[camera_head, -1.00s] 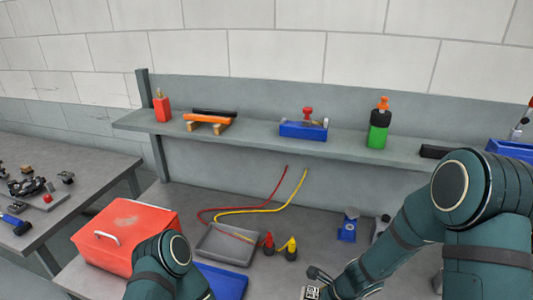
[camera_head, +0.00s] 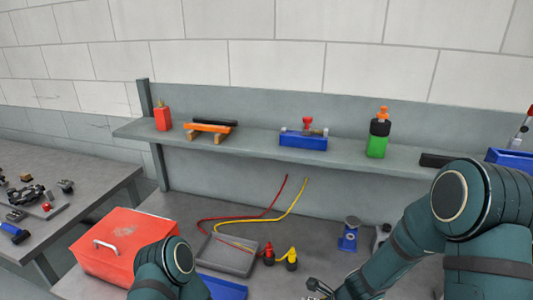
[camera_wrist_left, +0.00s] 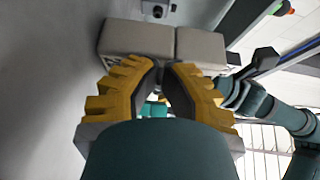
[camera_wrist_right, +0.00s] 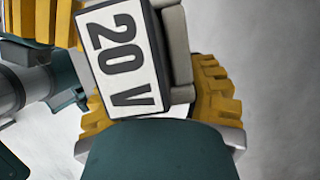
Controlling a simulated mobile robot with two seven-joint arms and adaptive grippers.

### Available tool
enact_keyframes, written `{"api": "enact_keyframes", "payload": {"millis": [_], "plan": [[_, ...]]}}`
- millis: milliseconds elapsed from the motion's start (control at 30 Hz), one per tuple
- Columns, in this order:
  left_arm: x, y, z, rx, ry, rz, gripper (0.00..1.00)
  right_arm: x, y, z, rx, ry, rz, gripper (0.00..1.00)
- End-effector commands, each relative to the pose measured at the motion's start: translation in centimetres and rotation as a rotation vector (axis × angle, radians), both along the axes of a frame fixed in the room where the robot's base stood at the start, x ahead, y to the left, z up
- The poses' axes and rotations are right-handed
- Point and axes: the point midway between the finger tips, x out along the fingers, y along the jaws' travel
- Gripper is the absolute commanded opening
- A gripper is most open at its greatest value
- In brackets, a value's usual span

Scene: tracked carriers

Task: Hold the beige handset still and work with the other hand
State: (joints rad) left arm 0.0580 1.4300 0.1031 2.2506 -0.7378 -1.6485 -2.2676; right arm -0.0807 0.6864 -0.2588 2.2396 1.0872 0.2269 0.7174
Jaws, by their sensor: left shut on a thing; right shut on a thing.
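The beige handset (camera_wrist_left: 138,38) shows in the left wrist view as two pale blocks side by side with a thin seam. In the right wrist view its beige side (camera_wrist_right: 176,42) lies beside a dark-framed white plate (camera_wrist_right: 122,55) marked "20 V". My left gripper (camera_wrist_left: 160,68) has yellow ribbed fingers close together at the handset's near edge; the contact itself is hidden. My right gripper (camera_wrist_right: 150,108) has its yellow fingers on either side of the handset, partly covered by the plate. In the head view the right gripper (camera_head: 318,287) is at the bottom edge; the left is out of frame.
A red box (camera_head: 118,245), grey tray (camera_head: 228,256), blue tray (camera_head: 222,287), red plug (camera_head: 269,254), yellow plug (camera_head: 291,258) and blue stand (camera_head: 349,234) are on the bench. The shelf (camera_head: 255,146) above carries several items. A side table (camera_head: 75,170) is at left.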

Motion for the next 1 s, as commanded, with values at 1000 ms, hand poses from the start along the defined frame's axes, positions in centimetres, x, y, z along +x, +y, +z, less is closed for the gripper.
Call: {"api": "enact_keyframes", "payload": {"millis": [1000], "plan": [[-5.7,1.7,-0.1,0.003,0.004,0.0,0.0,0.2,-0.1,0.1,-0.001,-0.004,-0.003,0.02]]}}
